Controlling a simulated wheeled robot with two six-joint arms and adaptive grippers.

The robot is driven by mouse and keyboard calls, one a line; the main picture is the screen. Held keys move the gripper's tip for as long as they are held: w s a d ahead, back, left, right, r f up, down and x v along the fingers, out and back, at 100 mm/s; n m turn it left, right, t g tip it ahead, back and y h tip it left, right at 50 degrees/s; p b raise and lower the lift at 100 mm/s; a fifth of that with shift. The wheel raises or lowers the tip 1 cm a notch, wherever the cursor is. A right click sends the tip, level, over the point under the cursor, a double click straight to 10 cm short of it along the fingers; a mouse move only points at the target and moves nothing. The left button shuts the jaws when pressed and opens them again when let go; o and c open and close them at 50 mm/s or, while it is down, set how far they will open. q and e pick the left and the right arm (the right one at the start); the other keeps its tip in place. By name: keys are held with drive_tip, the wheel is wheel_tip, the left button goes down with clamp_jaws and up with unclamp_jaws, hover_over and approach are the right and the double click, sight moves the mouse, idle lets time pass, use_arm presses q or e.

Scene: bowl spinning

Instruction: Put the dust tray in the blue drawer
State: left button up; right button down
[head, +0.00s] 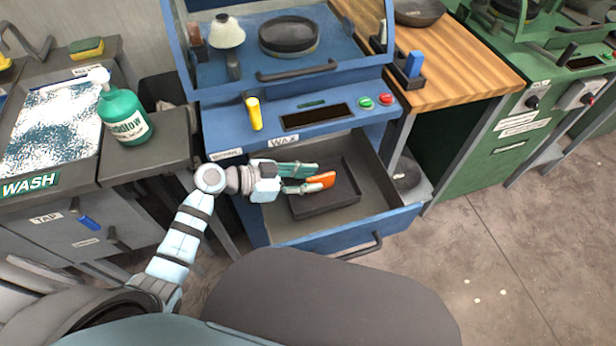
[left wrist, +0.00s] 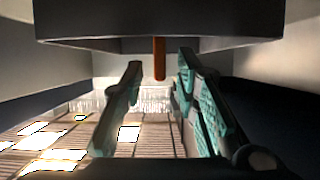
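The blue drawer (head: 400,222) of the blue station is pulled open. A dark, shallow dust tray (head: 325,207) lies inside it, with free drawer floor to its right. An orange handle-like piece (head: 321,182) shows at the tray's left part; in the left wrist view it is an orange bar (left wrist: 159,58) by the dark tray wall (left wrist: 100,30). My left gripper (head: 303,179) is over the drawer at the orange piece. Its two fingers are apart (left wrist: 160,85), with the orange bar in line with the gap and no visible grip. My right gripper is out of view.
The blue station's front panel (head: 350,122) with a yellow handle (head: 254,113) rises behind the drawer. A green pump bottle (head: 123,115) stands on the wash counter at left. A wooden bench (head: 460,70) is at right. Floor is clear at lower right.

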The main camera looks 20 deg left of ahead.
use_arm(q)
drive_tip(key=shift+r, duration=0.15)
drive_tip(key=shift+s+a+r, duration=0.1)
drive_tip(key=shift+a+r, duration=0.05)
drive_tip(key=shift+a, duration=0.05)
drive_tip(key=p+v, duration=0.2)
drive_tip(key=v, duration=0.9)
drive_tip(key=shift+s+a+p, duration=0.15)
drive_tip(key=shift+a+p, duration=0.05)
drive_tip(key=shift+p, duration=0.15)
drive_tip(key=shift+r, duration=0.1)
